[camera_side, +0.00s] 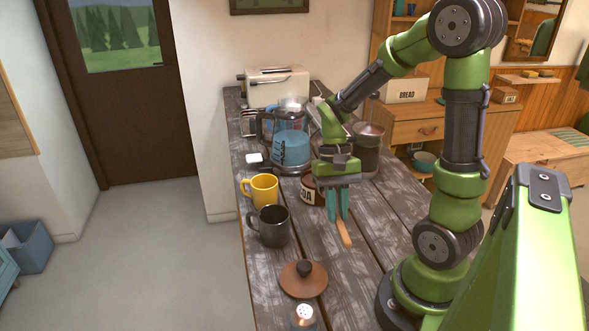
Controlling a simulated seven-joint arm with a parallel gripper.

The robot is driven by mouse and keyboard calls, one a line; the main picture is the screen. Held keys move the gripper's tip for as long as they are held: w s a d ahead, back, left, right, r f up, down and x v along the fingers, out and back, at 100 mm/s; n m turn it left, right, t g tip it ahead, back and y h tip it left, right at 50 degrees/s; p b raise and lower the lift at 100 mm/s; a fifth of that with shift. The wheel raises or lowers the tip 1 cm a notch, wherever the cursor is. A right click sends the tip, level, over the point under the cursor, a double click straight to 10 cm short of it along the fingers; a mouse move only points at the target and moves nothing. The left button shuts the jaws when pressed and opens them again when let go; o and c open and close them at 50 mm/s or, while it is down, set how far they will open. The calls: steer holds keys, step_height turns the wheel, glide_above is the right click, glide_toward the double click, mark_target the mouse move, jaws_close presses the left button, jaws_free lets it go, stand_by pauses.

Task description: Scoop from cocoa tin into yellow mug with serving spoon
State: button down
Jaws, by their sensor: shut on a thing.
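The yellow mug (262,190) stands upright near the left edge of the wooden table. The cocoa tin (308,190) stands right of it, largely hidden behind my gripper. My gripper (339,219) points down in front of the tin, its teal fingers shut on an orange-brown handle (345,234), which looks like the serving spoon's. The handle's lower end sticks out below the fingers toward the camera. The spoon's bowl is hidden, so I cannot tell whether it is in the tin or holds anything.
A black mug (272,227) stands in front of the yellow mug. A brown lid with a dark knob (303,279) and a shaker (304,316) are nearer. A blue kettle-like vessel (291,148), a dark canister (367,150) and a toaster (276,86) stand behind.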

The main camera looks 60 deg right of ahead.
steer(key=shift+d, duration=0.1)
stand_by(0.3)
steer(key=shift+s+d+f+g+y, duration=0.1)
steer(key=shift+d+f+g+y, duration=0.1)
steer(key=shift+g+y, duration=0.2)
steer(key=w+d+m+t+y, duration=0.2)
steer(key=m, duration=0.2)
steer(key=w+d+r+m+t+y, duration=0.1)
steer(key=w+d+m+t+y, duration=0.1)
steer(key=w+d+m, duration=0.1)
steer(key=w+d+r+m+t+y, duration=0.1)
steer(key=w+d+m+t, duration=0.1)
steer(key=w+m, duration=0.1)
steer(key=shift+d+r+m+t+y, duration=0.3)
steer(key=shift+m+y, duration=0.1)
steer(key=shift+m, duration=0.5)
steer(key=w+d+r+m+t, duration=0.6)
steer(key=w+d+r+t, duration=0.1)
steer(key=r+t, duration=0.1)
step_height(320, 180, down, 12)
steer(key=shift+w, duration=0.15)
